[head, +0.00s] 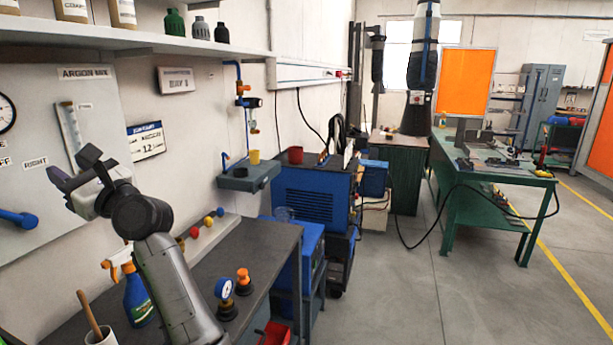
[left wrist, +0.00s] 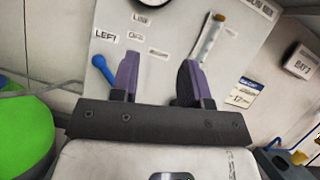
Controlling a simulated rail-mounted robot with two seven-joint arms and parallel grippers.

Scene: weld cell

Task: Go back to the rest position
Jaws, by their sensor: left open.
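My left gripper (head: 72,172) is raised at the left of the head view, above the dark workbench and in front of the pale wall panel. In the left wrist view its two purple-grey fingers (left wrist: 158,80) stand well apart with nothing between them. The panel (left wrist: 165,45) with a gauge, labels and a blue-handled lever (left wrist: 104,72) shows behind the fingers. I cannot tell how far the fingers are from the panel. My right gripper is not in view.
The workbench (head: 262,240) holds a spray bottle (head: 138,299), a small gauge (head: 224,290) and an orange-topped item (head: 243,279). A shelf (head: 120,38) with containers runs above. A blue machine (head: 312,195) stands beyond the bench. Open floor (head: 420,290) lies at right.

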